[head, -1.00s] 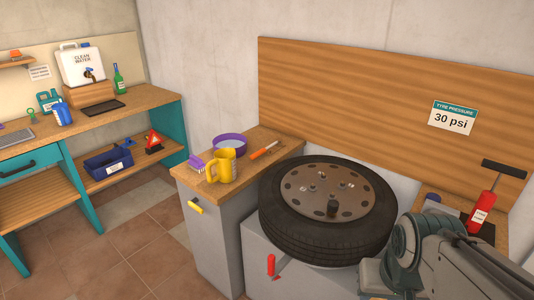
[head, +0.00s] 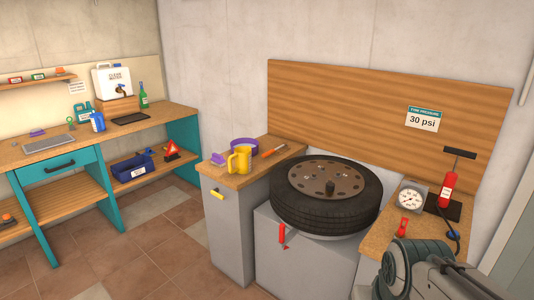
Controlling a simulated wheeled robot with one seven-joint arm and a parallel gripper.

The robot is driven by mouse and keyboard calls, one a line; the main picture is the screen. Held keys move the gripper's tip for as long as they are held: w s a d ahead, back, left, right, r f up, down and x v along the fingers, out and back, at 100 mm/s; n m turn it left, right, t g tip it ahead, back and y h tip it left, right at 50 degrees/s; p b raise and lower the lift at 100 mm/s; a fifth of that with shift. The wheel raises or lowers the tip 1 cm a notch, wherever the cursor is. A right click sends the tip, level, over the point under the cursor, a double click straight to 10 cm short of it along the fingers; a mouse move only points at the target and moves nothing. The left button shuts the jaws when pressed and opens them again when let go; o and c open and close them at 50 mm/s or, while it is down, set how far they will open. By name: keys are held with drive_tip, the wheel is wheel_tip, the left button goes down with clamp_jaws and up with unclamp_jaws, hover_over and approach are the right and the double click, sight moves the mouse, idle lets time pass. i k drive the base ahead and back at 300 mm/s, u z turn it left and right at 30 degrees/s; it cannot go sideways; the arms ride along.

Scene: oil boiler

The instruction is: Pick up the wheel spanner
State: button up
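I cannot tell for sure which item is the wheel spanner. An orange-handled tool (head: 274,150) lies on the wooden-topped cabinet left of the tyre. A red-handled piece (head: 282,236) is at the front of the grey block under the tyre. A small red item (head: 402,227) is on the right counter, near the gauge. The tyre (head: 326,214) lies flat on the block, with its hub and studs facing up. My arm shows at the lower right, in front of the right counter. My gripper's fingers are not in view.
A yellow mug (head: 239,160) and a purple bowl (head: 244,145) stand on the cabinet. A round gauge (head: 410,199) and a red pump (head: 448,188) stand on the right counter (head: 425,240). A teal workbench (head: 182,138) is at the left. The tiled floor between is clear.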

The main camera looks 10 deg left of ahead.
sight(265, 155)
drive_tip(key=u, duration=0.8)
drive_tip(key=i, duration=1)
drive_tip(key=u, duration=0.7)
drive_tip(key=i, duration=1.25)
drive_tip(key=z, duration=1.3)
drive_tip(key=i, duration=0.85)
drive_tip(key=z, duration=0.95)
